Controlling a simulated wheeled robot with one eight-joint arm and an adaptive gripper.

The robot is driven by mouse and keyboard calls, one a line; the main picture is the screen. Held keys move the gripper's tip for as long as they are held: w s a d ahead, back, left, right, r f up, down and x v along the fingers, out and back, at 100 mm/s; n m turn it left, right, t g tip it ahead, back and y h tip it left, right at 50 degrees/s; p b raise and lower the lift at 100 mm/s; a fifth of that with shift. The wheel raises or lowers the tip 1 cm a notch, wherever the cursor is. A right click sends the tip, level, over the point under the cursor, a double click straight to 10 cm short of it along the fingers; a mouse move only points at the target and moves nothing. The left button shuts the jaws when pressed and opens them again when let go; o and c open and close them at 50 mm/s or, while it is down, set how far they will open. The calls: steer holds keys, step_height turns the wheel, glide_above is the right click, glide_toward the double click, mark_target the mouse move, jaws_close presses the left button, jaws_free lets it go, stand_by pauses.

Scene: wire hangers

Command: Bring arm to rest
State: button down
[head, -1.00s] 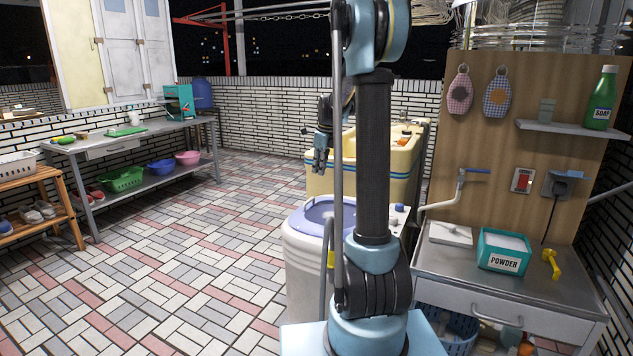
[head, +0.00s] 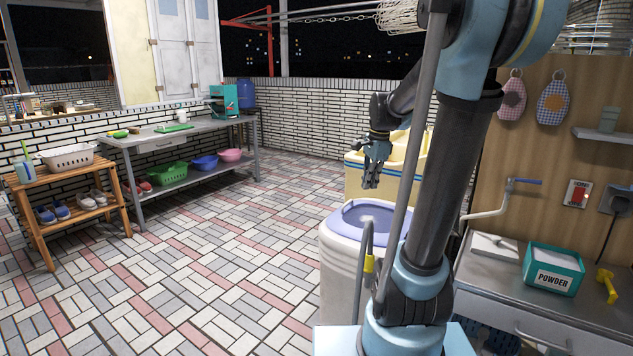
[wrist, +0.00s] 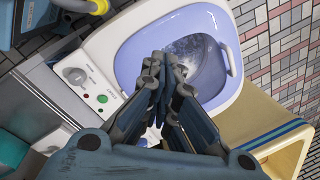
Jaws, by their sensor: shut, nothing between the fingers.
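My gripper (head: 371,182) hangs fingers down in the head view, above and behind the white washing machine (head: 340,275) with its purple-blue top. Its fingers are shut with nothing between them. In the wrist view my gripper (wrist: 165,85) points at the washer's open tub (wrist: 195,62), which has something pale and shiny inside. My arm is bent, its upper link leaning to the right in the head view. No hanger is in the gripper.
A cream tub (head: 385,178) stands behind the washer. A counter (head: 500,290) with a powder box (head: 553,270) and a tap (head: 500,200) is on the right. A metal table (head: 180,140) and wooden rack (head: 75,200) stand left. The tiled floor between is clear.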

steer(key=s+f+n, duration=0.4)
steer(key=s+n, duration=0.1)
steer(key=s, duration=0.3)
steer(key=s+d+f+n, duration=0.1)
steer(key=s+f+n, duration=0.3)
steer(key=s, duration=0.4)
steer(key=s+f+n+h, duration=0.1)
steer(key=s+f+n, duration=0.4)
steer(key=s, duration=0.3)
steer(key=shift+s+d+n+t, duration=0.15)
steer(key=shift+d+n+t, duration=0.1)
steer(key=shift+n+t, duration=0.2)
